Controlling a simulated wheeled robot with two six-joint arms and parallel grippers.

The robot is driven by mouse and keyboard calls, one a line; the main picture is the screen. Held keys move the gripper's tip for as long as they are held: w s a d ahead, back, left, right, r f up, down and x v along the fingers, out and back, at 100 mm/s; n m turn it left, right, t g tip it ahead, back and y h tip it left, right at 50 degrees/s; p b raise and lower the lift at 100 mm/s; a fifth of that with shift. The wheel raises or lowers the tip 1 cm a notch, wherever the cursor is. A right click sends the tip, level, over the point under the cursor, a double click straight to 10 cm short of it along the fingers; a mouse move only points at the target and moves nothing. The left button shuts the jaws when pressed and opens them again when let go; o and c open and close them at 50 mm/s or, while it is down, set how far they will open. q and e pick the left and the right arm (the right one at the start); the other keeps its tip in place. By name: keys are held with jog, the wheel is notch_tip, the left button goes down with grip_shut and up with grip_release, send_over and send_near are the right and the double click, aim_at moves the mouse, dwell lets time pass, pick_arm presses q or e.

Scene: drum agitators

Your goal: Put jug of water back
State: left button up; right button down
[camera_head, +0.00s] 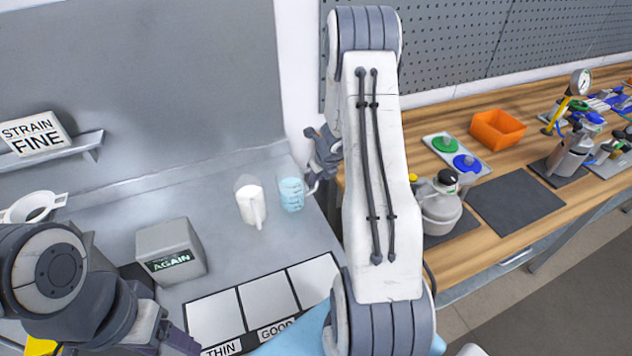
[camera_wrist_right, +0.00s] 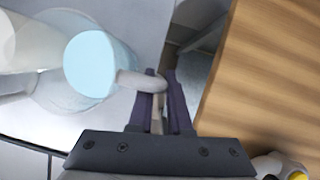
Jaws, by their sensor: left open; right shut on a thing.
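The jug of water (camera_head: 291,195) is clear with light blue water in it. It looks upright at the right end of the grey metal bench, and I cannot tell whether it touches the bench. My right gripper (camera_head: 318,170) is at its right side. In the right wrist view the fingers (camera_wrist_right: 158,90) are shut on the handle of the jug (camera_wrist_right: 90,65). My left gripper (camera_head: 178,340) is open and empty at the bottom left, in front of the grey AGAIN block. Its fingertips are partly cut off by the picture edge.
A second jug with white contents (camera_head: 250,205) stands close left of the water jug. The AGAIN block (camera_head: 170,252) and a row of pale panels (camera_head: 265,302) lie nearer. A wooden bench (camera_head: 500,238) with a grey pot (camera_head: 438,205) is to the right.

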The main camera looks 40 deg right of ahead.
jog(key=shift+r, duration=0.1)
jog(key=c, duration=1.3)
grip_release()
jog(key=shift+f, duration=0.25)
jog(key=o, duration=0.4)
jog(key=shift+o, duration=0.2)
jog(key=shift+r, duration=0.2)
